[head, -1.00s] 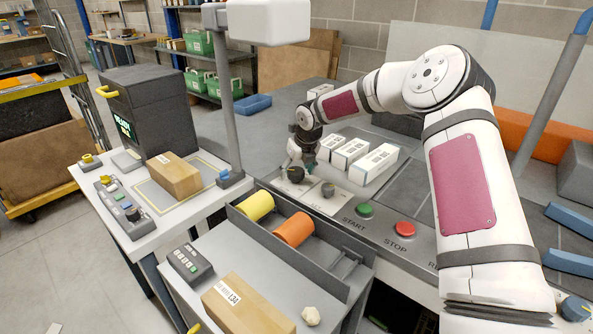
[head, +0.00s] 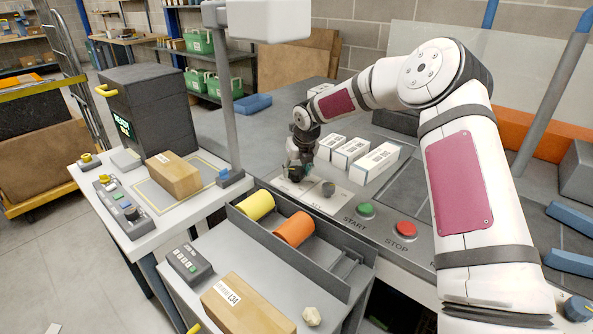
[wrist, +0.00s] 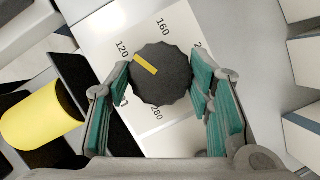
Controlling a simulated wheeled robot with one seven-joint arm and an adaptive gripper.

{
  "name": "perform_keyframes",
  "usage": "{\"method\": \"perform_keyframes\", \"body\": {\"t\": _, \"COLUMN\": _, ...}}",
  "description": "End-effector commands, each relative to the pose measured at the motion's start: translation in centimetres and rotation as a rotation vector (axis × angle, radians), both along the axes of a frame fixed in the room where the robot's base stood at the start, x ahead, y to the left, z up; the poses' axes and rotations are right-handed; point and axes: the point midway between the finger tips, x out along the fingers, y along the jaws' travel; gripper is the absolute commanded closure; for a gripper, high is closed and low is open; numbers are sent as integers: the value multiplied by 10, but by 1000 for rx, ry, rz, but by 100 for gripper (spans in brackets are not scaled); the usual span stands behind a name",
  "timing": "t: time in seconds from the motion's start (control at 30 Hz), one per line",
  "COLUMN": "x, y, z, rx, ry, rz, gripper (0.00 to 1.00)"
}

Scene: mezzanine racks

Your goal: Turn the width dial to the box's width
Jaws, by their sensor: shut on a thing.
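The dark, scalloped dial (wrist: 162,75) has a yellow pointer mark aimed up-left, between the printed 120 and 160 and nearer 120. My gripper (wrist: 160,100) has its teal-padded fingers on either side of the dial, shut on it. In the head view my gripper (head: 299,170) points down over the panel and covers most of this dial. A second, grey knob (head: 328,188) stands just right of it. A brown cardboard box (head: 173,174) lies on a marked plate at the left; another brown box (head: 247,305) with an L34 label lies in front. Their widths cannot be read.
Several white boxes (head: 351,152) stand close behind the dial panel. Green START (head: 365,210) and red STOP (head: 405,229) buttons lie to its right. A yellow roll (head: 256,205) and an orange roll (head: 293,229) sit in a trough in front. A grey post (head: 229,100) rises at the left.

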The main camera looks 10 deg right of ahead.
Motion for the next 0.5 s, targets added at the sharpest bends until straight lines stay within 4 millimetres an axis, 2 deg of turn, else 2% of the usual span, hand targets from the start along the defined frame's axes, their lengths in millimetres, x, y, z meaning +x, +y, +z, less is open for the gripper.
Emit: {"method": "perform_keyframes", "body": {"t": 0.5, "x": 2, "y": 4, "z": -2, "rx": -3, "ry": -2, "rz": -442, "gripper": 80}}
